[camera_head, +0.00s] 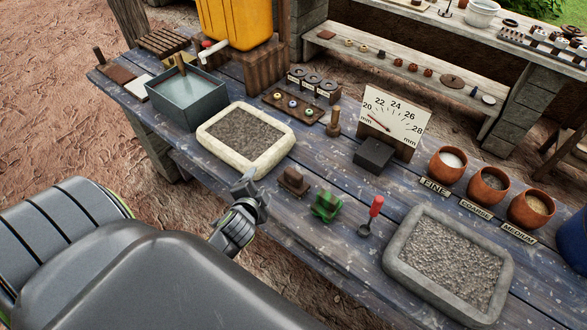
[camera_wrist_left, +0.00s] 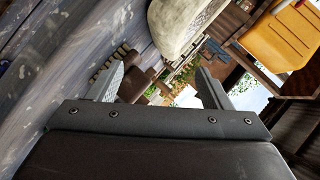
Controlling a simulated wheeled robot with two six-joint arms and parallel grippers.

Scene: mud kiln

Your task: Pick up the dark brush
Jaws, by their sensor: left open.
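The dark brush (camera_head: 291,181), a brown block with a raised grip, stands on the blue-grey table in front of the pale-rimmed tray. A similar green brush (camera_head: 326,205) stands just right of it. My left gripper (camera_head: 252,194) is open and empty at the table's near edge, a short gap left of the dark brush. In the left wrist view, a brown shape that looks like the dark brush (camera_wrist_left: 134,84) shows between the fingers, closer to the left finger, which partly hides it. My right gripper is not in view.
The pale tray (camera_head: 204,133) of grey grit lies behind my left gripper. A red-handled scoop (camera_head: 371,213) and a grey stone tray (camera_head: 396,254) lie to the right. A dial gauge (camera_head: 392,120) and clay pots (camera_head: 447,164) stand behind. Bare table lies around the brushes.

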